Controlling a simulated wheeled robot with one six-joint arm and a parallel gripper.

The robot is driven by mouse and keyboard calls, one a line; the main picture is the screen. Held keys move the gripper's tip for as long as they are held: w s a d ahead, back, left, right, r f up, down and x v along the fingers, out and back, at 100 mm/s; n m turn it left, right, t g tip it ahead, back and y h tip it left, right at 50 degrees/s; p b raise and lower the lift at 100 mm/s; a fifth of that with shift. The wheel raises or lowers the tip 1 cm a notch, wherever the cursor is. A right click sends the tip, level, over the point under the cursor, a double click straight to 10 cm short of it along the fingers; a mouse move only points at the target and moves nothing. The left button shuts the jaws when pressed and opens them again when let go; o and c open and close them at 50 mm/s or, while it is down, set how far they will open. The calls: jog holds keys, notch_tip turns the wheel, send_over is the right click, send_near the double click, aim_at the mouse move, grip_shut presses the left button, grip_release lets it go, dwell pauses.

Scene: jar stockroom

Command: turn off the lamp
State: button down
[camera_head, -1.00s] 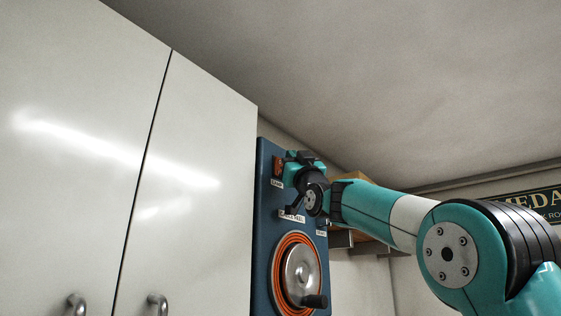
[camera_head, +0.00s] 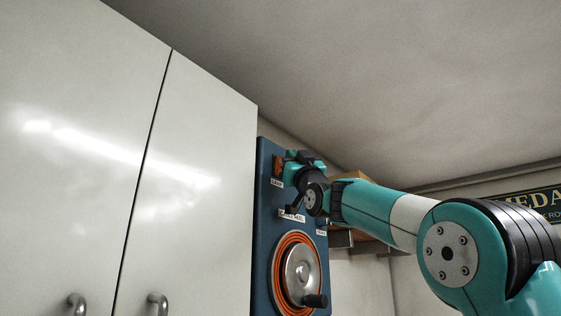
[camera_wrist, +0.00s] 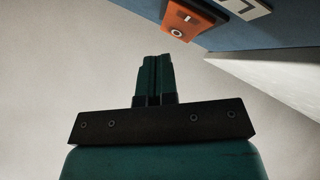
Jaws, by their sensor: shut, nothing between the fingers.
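The lamp switch (camera_wrist: 190,19) is an orange-red rocker marked with a bar and a circle. It sits on a blue panel (camera_wrist: 274,33), above and to the right of my fingertips in the wrist view. In the head view the switch (camera_head: 278,169) is at the panel's upper left, above a small white label. My gripper (camera_wrist: 157,57) is shut and empty, its fingers together a little apart from the switch. In the head view the wrist hides part of the panel, and the fingertips are hard to make out. The lamp itself is not visible.
A hose reel or crank wheel (camera_head: 298,270) with an orange rim and dark handle is low on the panel. White cabinet doors (camera_head: 205,190) stand to the left. A wooden shelf item (camera_head: 352,177) is behind my arm. A dark sign (camera_head: 540,203) hangs far right.

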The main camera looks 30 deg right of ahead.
jog(key=shift+w, duration=0.15)
dwell(0.6)
jog(key=shift+w+a, duration=0.2)
jog(key=shift+w, duration=0.1)
jog(key=shift+w+a+r, duration=0.1)
jog(key=shift+w, duration=0.25)
dwell(0.6)
jog(key=shift+s, duration=0.1)
jog(key=shift+s+d+b, duration=0.3)
jog(key=shift+s+b, duration=0.4)
